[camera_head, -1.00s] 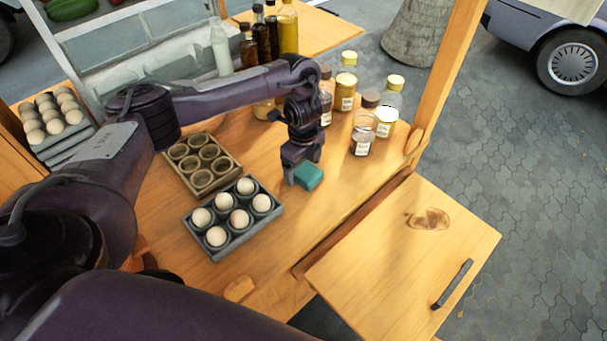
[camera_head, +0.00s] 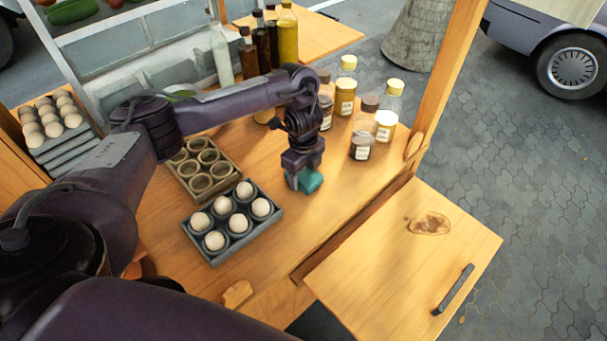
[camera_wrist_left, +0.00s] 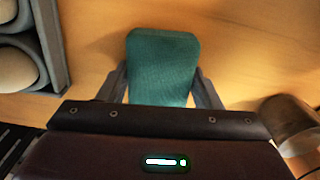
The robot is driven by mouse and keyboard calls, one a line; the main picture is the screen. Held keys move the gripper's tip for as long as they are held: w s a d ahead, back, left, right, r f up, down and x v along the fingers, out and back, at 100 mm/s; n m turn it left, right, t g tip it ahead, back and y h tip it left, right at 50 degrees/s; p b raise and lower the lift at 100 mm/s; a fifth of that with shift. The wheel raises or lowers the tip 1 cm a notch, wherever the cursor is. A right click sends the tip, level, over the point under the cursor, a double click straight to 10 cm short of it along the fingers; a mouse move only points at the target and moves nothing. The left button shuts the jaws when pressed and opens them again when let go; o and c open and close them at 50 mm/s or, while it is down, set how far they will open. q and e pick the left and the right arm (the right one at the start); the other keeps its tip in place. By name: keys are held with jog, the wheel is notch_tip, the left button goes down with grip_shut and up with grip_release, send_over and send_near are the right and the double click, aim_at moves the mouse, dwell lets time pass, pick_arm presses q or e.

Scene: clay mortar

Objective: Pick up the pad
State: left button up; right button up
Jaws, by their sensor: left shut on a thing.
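The pad is a small teal block (camera_head: 309,181) on the wooden counter, in front of the jars. In the left wrist view the pad (camera_wrist_left: 162,62) lies between the two fingers, its textured face toward the camera. My left gripper (camera_head: 303,180) points down and is shut on the pad; its fingers (camera_wrist_left: 162,92) flank the pad's sides in the wrist view. I cannot tell whether the pad is clear of the counter. My right gripper is not in view.
An egg tray (camera_head: 273,217) holding several eggs and an empty cup tray (camera_head: 225,184) are left of the pad. Several jars (camera_head: 360,147) stand behind it to the right. Bottles (camera_head: 288,40) stand at the back. Bare counter lies in front of the pad.

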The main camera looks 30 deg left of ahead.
aim_at(303, 173)
pick_arm(q)
jog(key=shift+r+p, duration=0.3)
jog(key=shift+r, duration=0.35)
notch_tip(303, 173, up, 19)
jog(key=p, duration=0.5)
jog(key=shift+f, duration=0.15)
jog(key=o, duration=0.3)
jog(key=shift+c, duration=1.2)
jog(key=shift+f, duration=0.1)
